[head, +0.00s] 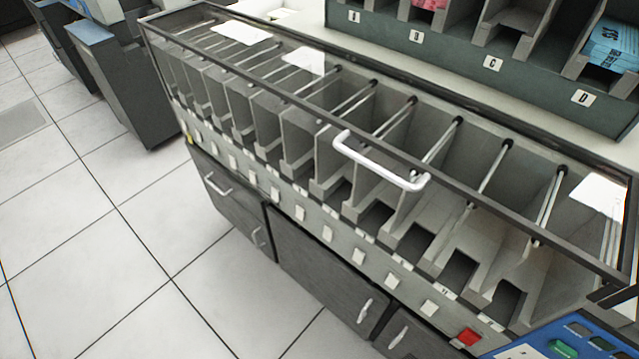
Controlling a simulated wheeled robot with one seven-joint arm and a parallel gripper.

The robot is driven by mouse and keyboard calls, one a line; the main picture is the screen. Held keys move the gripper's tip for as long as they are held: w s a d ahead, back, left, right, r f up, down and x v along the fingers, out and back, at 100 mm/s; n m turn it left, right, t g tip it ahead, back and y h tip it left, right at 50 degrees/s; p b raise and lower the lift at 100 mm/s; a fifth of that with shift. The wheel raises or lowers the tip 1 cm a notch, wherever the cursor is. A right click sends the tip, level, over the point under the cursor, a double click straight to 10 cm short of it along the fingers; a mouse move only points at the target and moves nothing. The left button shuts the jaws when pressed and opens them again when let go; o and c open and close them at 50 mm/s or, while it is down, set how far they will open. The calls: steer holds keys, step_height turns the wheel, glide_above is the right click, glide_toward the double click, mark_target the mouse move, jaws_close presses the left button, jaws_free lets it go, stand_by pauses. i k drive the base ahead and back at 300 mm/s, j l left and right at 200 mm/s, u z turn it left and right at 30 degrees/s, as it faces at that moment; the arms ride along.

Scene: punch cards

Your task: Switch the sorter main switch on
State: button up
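The sorter (340,225) is a long grey machine with a row of open card pockets under a glass lid. A red square switch or button (468,337) sits at the right end of its front strip. A blue control panel (530,345) is cut off at the lower right corner and carries a green button (563,349) and several dark blue ones. No label shows which of these is the main switch, and its on or off state cannot be told. My gripper is not in view.
The glass lid has a white handle (380,160). White square buttons (358,257) line the front strip above dark cabinet doors (325,275). A green rack (480,60) with lettered slots stands behind. Tiled floor (90,250) at the left is clear.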

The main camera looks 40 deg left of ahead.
mark_target(467, 337)
steer(key=i+u, duration=0.4)
steer(key=i+l+u, duration=0.15)
steer(key=u, duration=0.3)
steer(key=i+l, duration=0.05)
steer(key=i, duration=0.05)
